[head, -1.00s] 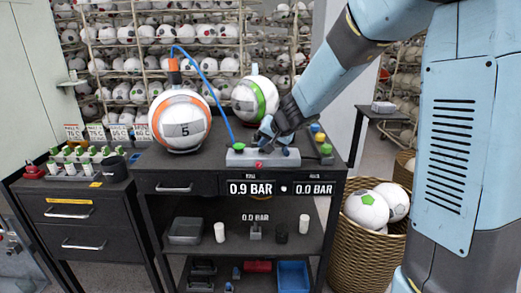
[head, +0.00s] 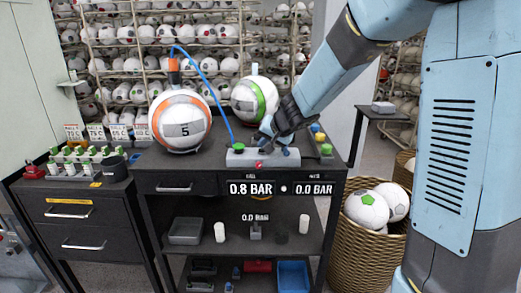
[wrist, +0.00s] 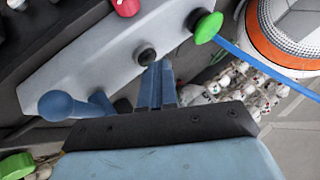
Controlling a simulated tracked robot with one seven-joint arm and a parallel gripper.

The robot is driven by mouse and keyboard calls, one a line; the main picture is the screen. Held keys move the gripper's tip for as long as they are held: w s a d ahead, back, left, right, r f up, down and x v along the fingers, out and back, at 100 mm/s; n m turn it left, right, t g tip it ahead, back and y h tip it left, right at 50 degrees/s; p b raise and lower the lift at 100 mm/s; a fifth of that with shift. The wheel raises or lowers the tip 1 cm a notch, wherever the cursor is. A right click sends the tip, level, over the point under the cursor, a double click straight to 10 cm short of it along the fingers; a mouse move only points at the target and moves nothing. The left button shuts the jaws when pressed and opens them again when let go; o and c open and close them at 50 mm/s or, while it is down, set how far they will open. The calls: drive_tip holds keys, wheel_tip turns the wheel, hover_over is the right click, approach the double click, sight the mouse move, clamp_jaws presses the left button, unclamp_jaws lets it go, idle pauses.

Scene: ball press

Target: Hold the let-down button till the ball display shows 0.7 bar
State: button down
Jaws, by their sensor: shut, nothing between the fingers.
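My gripper (head: 266,138) is shut and empty, at the grey control box (head: 240,156) on the workbench. In the wrist view its fingertips (wrist: 158,65) meet or nearly meet a black button (wrist: 146,54) on the box; contact itself is hard to tell. The orange-banded ball marked 5 (head: 180,122) stands left of the box, with a blue hose (head: 213,88) attached.
A green-banded ball (head: 254,99) stands behind the box. A green button (head: 325,149) sits right of my gripper. Small green-topped items (head: 85,160) stand on the left cabinet. A wicker basket of balls (head: 372,246) is at the right.

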sight(265, 154)
idle(0.5)
drive_tip(key=shift+r, duration=0.9)
drive_tip(key=shift+r, duration=2.5)
drive_tip(key=s+d+r+h, duration=0.1)
drive_tip(key=s+d, duration=0.5)
drive_tip(key=s, duration=0.5)
drive_tip(key=s+d+r+n+g+h, duration=0.1)
drive_tip(key=s+d+h, duration=0.1)
drive_tip(key=s+d, duration=0.5)
drive_tip(key=s+d+r+n+g+h, duration=0.1)
drive_tip(key=s+d, duration=0.6)
drive_tip(key=s, duration=0.8)
drive_tip(key=shift+s+h, duration=0.15)
drive_tip(key=shift+h, duration=0.45)
